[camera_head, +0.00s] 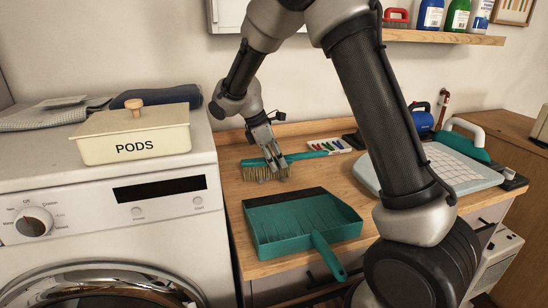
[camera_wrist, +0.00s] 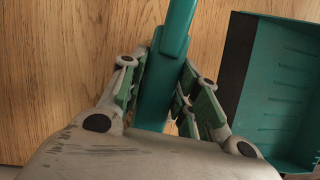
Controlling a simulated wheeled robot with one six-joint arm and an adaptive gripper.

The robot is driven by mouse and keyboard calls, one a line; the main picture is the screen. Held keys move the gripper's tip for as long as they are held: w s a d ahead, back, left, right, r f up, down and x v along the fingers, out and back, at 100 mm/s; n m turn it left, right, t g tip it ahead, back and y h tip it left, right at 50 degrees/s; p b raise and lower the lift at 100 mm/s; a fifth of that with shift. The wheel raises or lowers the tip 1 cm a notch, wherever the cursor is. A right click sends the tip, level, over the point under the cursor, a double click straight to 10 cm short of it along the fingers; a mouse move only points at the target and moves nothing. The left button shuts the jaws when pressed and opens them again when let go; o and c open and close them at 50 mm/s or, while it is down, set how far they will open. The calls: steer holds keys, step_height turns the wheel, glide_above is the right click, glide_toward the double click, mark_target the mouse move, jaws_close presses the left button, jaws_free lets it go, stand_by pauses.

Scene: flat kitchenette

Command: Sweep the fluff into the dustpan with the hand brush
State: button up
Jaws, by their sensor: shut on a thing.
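My gripper (camera_head: 266,153) is shut on the teal hand brush (camera_head: 308,154), over the wooden counter behind the dustpan. The brush's tan bristles (camera_head: 262,173) point down at the counter; I cannot tell if they touch it. In the wrist view the brush's teal handle (camera_wrist: 178,30) runs up between the fingers of my gripper (camera_wrist: 160,85). The teal dustpan (camera_head: 290,226) lies on the counter in front of the brush, its dark lip toward the brush and its handle toward the front edge. It also shows in the wrist view (camera_wrist: 285,85). I see no fluff in either view.
A white washing machine (camera_head: 110,215) with a cream PODS box (camera_head: 135,135) stands at the left. A card with coloured marks (camera_head: 328,146) lies behind the brush. At the right are a pale board (camera_head: 450,170) and a teal iron (camera_head: 468,145). Bare wood (camera_head: 235,185) lies left of the brush.

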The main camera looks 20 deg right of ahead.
steer(key=shift+s, duration=3.95)
steer(key=shift+s+a+r, duration=0.1)
steer(key=shift+s+r, duration=0.1)
steer(key=shift+s, duration=2.3)
steer(key=shift+s+a+r, duration=0.1)
steer(key=shift+s+r, duration=0.05)
steer(key=shift+s, duration=2.3)
step_height(320, 180, up, 8)
